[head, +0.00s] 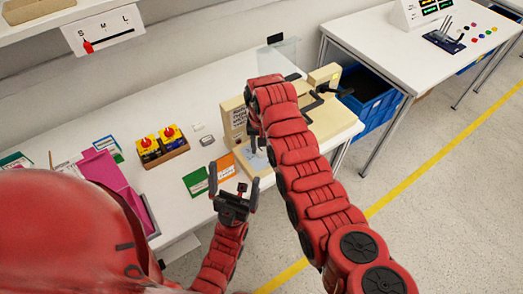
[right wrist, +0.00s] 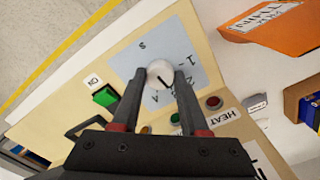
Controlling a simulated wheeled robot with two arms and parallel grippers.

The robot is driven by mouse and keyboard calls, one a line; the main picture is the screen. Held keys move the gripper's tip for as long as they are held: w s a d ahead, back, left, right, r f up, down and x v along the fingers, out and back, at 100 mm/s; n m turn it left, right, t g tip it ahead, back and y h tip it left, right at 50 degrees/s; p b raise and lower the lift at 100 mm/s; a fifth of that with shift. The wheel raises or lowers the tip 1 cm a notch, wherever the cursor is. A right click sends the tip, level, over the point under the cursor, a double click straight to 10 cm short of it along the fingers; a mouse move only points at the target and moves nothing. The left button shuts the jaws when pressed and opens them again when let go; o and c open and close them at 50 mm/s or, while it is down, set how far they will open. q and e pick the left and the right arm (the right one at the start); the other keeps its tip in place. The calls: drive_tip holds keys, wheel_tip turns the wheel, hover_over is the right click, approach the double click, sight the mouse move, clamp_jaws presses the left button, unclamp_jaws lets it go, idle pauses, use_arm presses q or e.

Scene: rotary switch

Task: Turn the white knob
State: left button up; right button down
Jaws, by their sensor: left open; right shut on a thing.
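The white knob (right wrist: 160,72) is a round knob on a pale blue dial plate (right wrist: 182,48) of a beige machine panel. In the right wrist view my right gripper (right wrist: 160,80) has its two fingers on either side of the knob and is shut on it. In the head view my right gripper (head: 257,146) is at the front of the beige machine (head: 340,116), partly hidden by its own arm, and the knob is hidden. My left gripper (head: 233,192) is open and empty, in front of the machine at the table's front side.
A green button (right wrist: 105,95) and a red button (right wrist: 213,102) flank the knob on the panel. Red-and-yellow switches in a wooden box (head: 161,147), green and orange cards (head: 221,169) and a pink tray (head: 109,178) stand to the left. A blue crate (head: 372,101) is at right.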

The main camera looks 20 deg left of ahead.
drive_tip(key=shift+f+m+b, duration=0.15)
drive_tip(key=shift+m+b, duration=0.25)
drive_tip(key=shift+m, duration=0.2)
drive_tip(key=shift+c, duration=2.1)
unclamp_jaws()
